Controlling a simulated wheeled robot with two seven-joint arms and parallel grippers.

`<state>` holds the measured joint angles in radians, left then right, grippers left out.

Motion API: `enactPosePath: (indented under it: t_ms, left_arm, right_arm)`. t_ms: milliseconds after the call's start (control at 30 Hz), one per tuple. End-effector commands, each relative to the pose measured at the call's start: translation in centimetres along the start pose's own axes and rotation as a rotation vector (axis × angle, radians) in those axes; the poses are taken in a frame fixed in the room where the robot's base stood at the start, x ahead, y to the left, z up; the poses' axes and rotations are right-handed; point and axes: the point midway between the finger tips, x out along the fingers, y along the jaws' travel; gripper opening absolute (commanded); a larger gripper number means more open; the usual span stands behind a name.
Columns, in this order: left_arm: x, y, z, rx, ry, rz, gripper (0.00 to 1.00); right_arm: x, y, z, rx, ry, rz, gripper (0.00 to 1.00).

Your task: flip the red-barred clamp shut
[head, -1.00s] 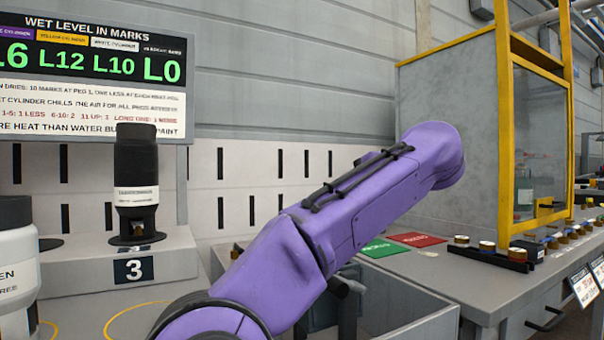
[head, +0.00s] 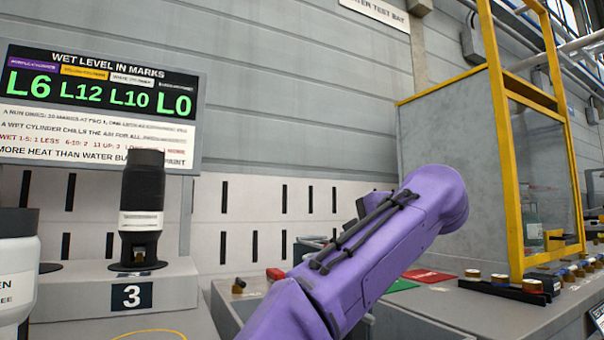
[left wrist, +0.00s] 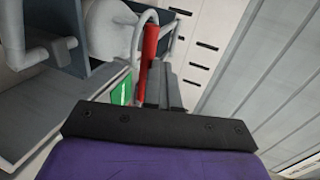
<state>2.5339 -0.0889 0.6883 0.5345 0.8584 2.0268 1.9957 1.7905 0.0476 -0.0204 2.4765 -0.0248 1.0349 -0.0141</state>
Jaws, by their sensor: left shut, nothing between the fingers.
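A red bar (left wrist: 148,55), which looks like the clamp's bar, stands in the left wrist view beside a pale curved loop (left wrist: 138,35). My left gripper's grey fingers (left wrist: 165,85) are together and empty, just right of the bar's lower end. I cannot tell whether they touch it. In the head view my purple arm crosses the lower middle, and its gripper is hidden. A small red piece (head: 275,273) shows left of the arm; I cannot tell if it is the same bar. My right gripper is in neither view.
A black cylinder (head: 142,205) stands on the grey step marked 3 (head: 90,292). A white cylinder (head: 18,265) is at the left edge. A yellow-framed cabinet (head: 505,150) and a row of knobs (head: 505,283) are at right. A green card also shows in the left wrist view (left wrist: 122,90).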

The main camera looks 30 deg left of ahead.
Motion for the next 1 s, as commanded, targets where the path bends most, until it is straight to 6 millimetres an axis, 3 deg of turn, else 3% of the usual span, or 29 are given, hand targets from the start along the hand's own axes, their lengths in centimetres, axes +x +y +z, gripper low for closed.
enactPosePath:
  t_ms: [33, 167, 367, 433, 700, 1000]
  left_arm:
    - [-0.1, 1.2, -0.6, 0.011, 0.005, 0.024, 0.0]
    - [-0.4, 0.3, -0.5, 0.01, 0.004, 0.022, 0.0]
    - [-1.8, -4.6, 0.5, -0.003, -0.01, 0.006, 0.0]
    - [-3.5, -3.6, 0.4, -0.002, -0.009, 0.001, 0.0]
    - [-9.3, -3.4, 0.7, -0.007, -0.014, -0.001, 0.0]
    - [-11.3, -3.0, 0.6, -0.006, -0.013, 0.001, 0.0]
  right_arm:
    - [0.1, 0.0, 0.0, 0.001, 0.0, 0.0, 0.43]
    - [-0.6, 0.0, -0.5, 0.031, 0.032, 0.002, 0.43]
    - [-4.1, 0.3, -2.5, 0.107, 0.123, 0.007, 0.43]
    - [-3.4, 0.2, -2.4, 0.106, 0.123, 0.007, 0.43]
    - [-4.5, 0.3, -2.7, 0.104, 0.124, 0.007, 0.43]
    - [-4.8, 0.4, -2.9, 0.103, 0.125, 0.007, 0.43]
